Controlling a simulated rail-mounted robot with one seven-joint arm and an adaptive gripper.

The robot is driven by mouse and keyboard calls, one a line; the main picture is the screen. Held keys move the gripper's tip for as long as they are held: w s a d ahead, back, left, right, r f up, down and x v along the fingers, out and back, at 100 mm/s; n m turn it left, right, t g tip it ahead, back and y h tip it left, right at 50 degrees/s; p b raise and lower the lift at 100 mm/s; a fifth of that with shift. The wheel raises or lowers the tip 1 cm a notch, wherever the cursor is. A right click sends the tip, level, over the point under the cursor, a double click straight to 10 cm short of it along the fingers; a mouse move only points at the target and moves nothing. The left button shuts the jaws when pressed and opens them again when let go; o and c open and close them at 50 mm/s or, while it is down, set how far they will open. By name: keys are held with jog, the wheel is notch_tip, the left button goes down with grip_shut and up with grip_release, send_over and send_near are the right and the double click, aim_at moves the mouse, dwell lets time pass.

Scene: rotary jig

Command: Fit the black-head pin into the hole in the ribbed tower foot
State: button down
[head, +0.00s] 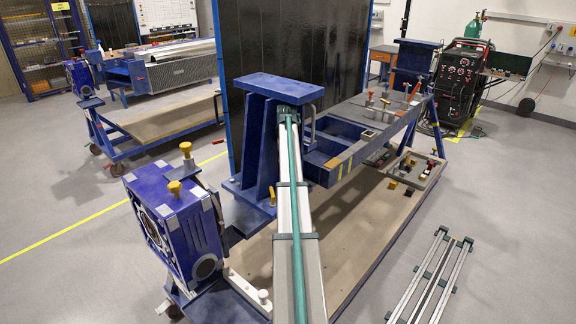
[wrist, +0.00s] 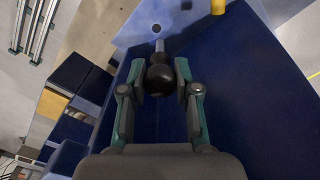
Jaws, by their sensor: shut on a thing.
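The black-head pin (wrist: 159,78) shows in the wrist view, its round black head between the two fingers of my gripper (wrist: 160,80), which is shut on it. Its short grey shank points away from me toward the light blue tower foot (wrist: 150,22). I cannot tell whether the shank tip touches the foot. A small dark hole (wrist: 186,5) shows in the foot at the top edge, up and to the right of the shank. In the head view the blue ribbed tower (head: 258,140) stands on the jig; my arm hides the pin and gripper there.
A yellow-head pin (wrist: 217,6) stands on the foot close to the hole; in the head view a yellow pin (head: 272,196) is at the foot's front. The tower's blue top plate (head: 278,88) overhangs nearby. Clamps (head: 385,100) stand on the beam farther right.

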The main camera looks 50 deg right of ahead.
jog(key=shift+s+f+b, duration=0.15)
jog(key=shift+f+b, duration=0.05)
jog(key=shift+f, duration=0.4)
jog(key=shift+s+f+b, duration=0.15)
jog(key=shift+f, duration=0.55)
jog(key=shift+s, duration=0.1)
notch_tip(320, 180, down, 7)
jog(key=b, duration=0.1)
jog(key=shift+r, duration=0.2)
dwell(3.6)
jog(key=c, duration=0.8)
grip_release()
jog(key=shift+o, duration=0.2)
jog(key=shift+r, duration=3.75)
